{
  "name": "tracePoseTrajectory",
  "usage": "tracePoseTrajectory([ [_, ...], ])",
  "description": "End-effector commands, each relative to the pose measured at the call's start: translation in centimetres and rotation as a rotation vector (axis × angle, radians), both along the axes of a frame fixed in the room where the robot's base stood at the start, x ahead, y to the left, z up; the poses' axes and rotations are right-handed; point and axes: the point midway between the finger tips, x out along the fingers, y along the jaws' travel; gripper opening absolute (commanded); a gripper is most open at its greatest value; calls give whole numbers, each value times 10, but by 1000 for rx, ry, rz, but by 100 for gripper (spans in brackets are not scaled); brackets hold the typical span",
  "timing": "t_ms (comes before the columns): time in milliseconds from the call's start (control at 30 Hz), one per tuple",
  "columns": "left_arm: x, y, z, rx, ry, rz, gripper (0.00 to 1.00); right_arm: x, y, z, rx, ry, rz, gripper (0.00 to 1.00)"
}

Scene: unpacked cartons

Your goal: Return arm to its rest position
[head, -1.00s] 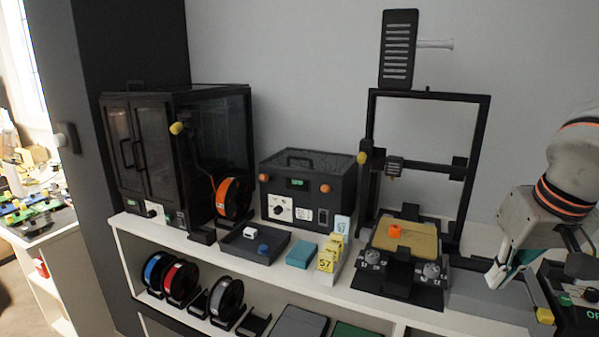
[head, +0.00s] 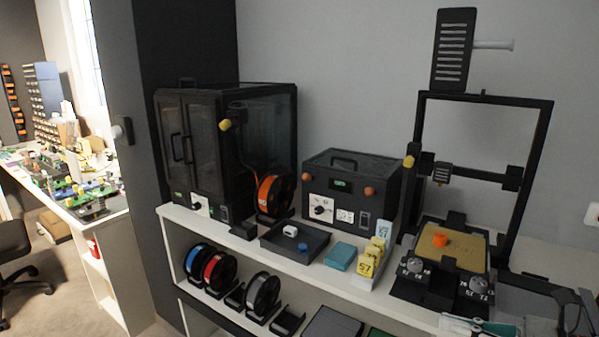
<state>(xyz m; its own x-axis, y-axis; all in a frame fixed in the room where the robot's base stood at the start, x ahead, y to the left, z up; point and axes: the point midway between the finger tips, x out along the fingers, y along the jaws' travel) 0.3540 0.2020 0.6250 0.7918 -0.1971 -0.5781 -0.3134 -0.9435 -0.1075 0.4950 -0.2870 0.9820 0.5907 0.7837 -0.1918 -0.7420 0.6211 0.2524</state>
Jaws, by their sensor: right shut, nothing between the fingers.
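The upper part of my right arm is out of view. The 3D printer (head: 484,97) stands behind it with an orange part (head: 440,239) on its bed. My left gripper is not in view.
The white shelf (head: 345,282) holds a dark enclosed printer (head: 187,150), a black box machine (head: 345,180), a dark tray (head: 276,247), a teal box (head: 340,256) and yellow cards (head: 369,262). Filament spools (head: 262,295) stand below. Open floor (head: 75,300) lies at left.

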Motion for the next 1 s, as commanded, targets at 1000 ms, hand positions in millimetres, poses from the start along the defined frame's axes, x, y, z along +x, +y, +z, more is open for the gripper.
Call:
tracePoseTrajectory([
  [1000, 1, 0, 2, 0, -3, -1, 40, -138, 81, -353, 2196, 1603, -1288, 0],
])
